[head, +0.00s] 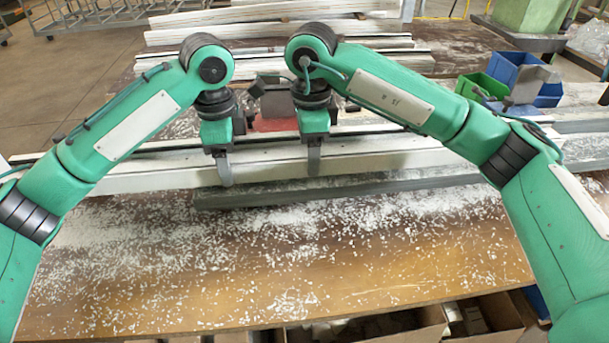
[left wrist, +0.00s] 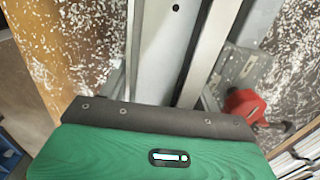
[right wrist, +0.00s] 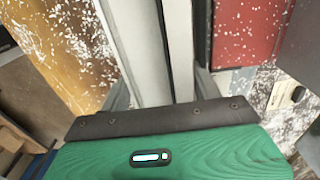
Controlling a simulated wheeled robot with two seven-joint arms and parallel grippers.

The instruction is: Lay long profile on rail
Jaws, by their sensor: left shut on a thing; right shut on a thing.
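The long white profile (head: 140,178) runs left to right across the bench in the head view. My left gripper (head: 226,170) and right gripper (head: 314,160) are shut on its middle part, a short way apart. It also shows between the fingers in the left wrist view (left wrist: 160,55) and the right wrist view (right wrist: 138,45). A grey rail-like bar (head: 400,184) lies along the profile's near side, roughly parallel to it. I cannot tell whether the profile touches a rail beneath it; its underside is hidden.
The wooden bench (head: 300,260) is strewn with white chips, and its front part is otherwise clear. A red block (head: 275,125) sits behind my grippers. Blue bins (head: 515,70) and a green bin (head: 482,86) stand at the back right. More white profiles (head: 270,32) are stacked behind.

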